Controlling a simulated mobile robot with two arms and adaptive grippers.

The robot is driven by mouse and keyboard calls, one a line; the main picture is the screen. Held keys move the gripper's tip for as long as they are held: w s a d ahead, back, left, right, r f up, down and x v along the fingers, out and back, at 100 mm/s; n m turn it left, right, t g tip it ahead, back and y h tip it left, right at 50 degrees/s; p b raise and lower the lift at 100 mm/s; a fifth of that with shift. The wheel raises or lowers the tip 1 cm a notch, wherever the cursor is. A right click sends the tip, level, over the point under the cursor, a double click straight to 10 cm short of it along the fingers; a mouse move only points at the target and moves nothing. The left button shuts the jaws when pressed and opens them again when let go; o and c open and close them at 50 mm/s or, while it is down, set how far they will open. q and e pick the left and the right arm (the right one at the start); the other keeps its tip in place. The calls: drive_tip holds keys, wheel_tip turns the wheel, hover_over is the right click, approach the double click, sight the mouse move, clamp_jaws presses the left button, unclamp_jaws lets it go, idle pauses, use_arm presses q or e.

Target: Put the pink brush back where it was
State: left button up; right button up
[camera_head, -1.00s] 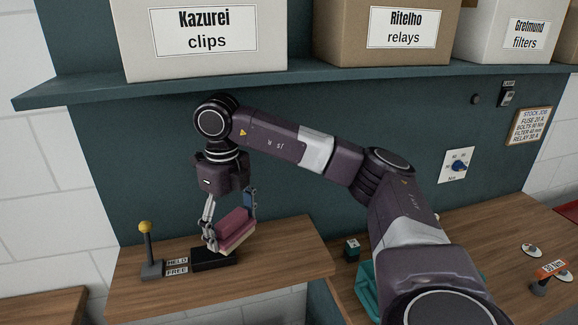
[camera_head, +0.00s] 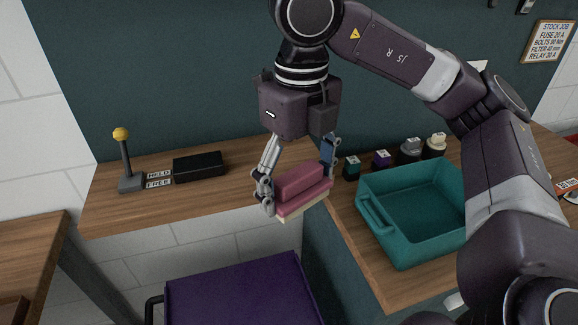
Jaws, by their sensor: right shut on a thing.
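The pink brush (camera_head: 302,187) has a pink block body and a pale underside. My right gripper (camera_head: 298,190) is shut on it, one finger at each end. It holds the brush in the air near the right front corner of the wooden shelf (camera_head: 130,206). A black block (camera_head: 199,166) lies on that shelf to the left, clear of the brush. My left gripper is not in view.
A lever with a yellow knob (camera_head: 122,134) stands beside the HELD and FREE labels (camera_head: 159,179). A teal bin (camera_head: 385,215) sits on the right-hand worktop, with several small bottles (camera_head: 411,150) behind it. A purple surface (camera_head: 240,295) lies below in front.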

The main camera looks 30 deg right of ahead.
drive_tip(key=w+d+p, duration=0.1)
drive_tip(key=w+p, duration=0.1)
drive_tip(key=w, duration=0.4)
drive_tip(key=w+d+f+p, duration=0.1)
drive_tip(key=w+d+p, duration=0.1)
drive_tip(key=w, duration=0.4)
drive_tip(key=w+d+f+p, duration=0.1)
drive_tip(key=w+p, duration=0.1)
drive_tip(key=w, duration=0.4)
drive_tip(key=shift+w+d+f, duration=0.1)
drive_tip(key=shift+w+d, duration=0.25)
drive_tip(key=shift+d, duration=0.05)
wheel_tip(320, 180, down, 4)
drive_tip(key=shift+s+r+p, duration=0.1)
drive_tip(key=shift+p, duration=0.8)
drive_tip(key=shift+w+f+p, duration=0.2)
drive_tip(key=shift+p, duration=0.15)
drive_tip(key=shift+w+d+f, duration=0.1)
drive_tip(key=shift+f, duration=0.15)
drive_tip(key=shift+f, duration=0.1)
